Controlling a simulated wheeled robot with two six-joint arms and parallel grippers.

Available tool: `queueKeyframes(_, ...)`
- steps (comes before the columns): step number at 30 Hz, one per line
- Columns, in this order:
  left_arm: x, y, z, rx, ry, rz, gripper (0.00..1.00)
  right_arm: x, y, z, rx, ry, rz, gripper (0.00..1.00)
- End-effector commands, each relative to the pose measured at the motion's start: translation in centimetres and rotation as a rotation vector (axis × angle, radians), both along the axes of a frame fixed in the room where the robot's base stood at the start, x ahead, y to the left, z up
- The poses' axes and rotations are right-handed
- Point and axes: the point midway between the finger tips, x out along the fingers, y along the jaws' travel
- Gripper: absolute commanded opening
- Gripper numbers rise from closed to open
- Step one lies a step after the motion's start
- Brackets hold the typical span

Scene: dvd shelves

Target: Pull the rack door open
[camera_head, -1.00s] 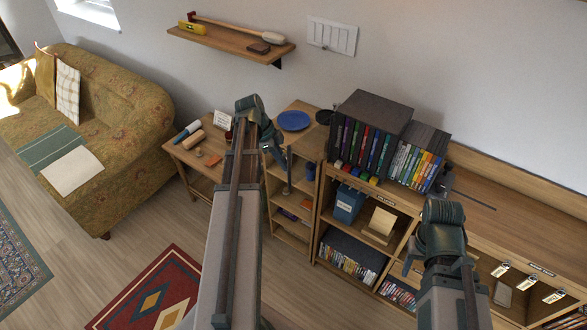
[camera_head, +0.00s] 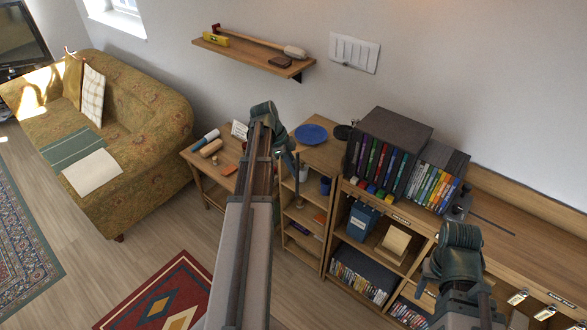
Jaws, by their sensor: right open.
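The low wooden rack (camera_head: 334,240) stands along the wall on the right, its visible compartments open at the front. I cannot make out which part is its door. My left gripper (camera_head: 288,158) is in front of the narrow wooden shelf (camera_head: 312,212), partly hidden by my arm, and its jaw gap is not clear. My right gripper (camera_head: 424,284) is open, in front of the rack's lower right part, and seems to hold nothing. My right arm hides part of the rack front there.
Dark DVD cases (camera_head: 385,150) stand on the rack top beside a second case row (camera_head: 433,178). White tags (camera_head: 518,297) hang on the right front. A blue plate (camera_head: 311,133) lies on the narrow shelf.

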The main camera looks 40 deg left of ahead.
Motion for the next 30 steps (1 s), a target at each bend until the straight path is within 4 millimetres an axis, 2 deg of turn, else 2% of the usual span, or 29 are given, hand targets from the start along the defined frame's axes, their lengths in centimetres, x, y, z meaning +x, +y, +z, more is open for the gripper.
queueKeyframes(1, 0.0, 0.0, 0.0, 0.0, 0.0, -0.001, 0.29, 0.0, 0.0, 0.0, 0.0, 0.0, 0.0, 0.5)
queueKeyframes(3, 0.0, 0.0, 0.0, 0.0, 0.0, -0.001, 0.41, 0.0, 0.0, 0.0, 0.0, 0.0, 0.0, 0.5)
queueKeyframes(4, 0.0, 0.0, 0.0, 0.001, 0.0, -0.001, 0.42, 0.0, 0.0, 0.0, 0.0, 0.0, 0.0, 0.5)
queueKeyframes(17, -0.1, 0.2, 0.7, 0.001, 0.0, -0.001, 0.42, 0.0, 0.0, 0.7, 0.0, 0.0, -0.001, 0.5)
queueKeyframes(23, -0.5, 0.8, 2.5, 0.001, 0.0, 0.0, 0.42, 0.0, 0.0, 2.6, 0.001, 0.0, -0.004, 0.5)
queueKeyframes(30, -1.1, 1.9, 6.0, 0.001, 0.0, 0.0, 0.42, 0.0, 0.0, 6.0, 0.001, 0.001, -0.007, 0.5)
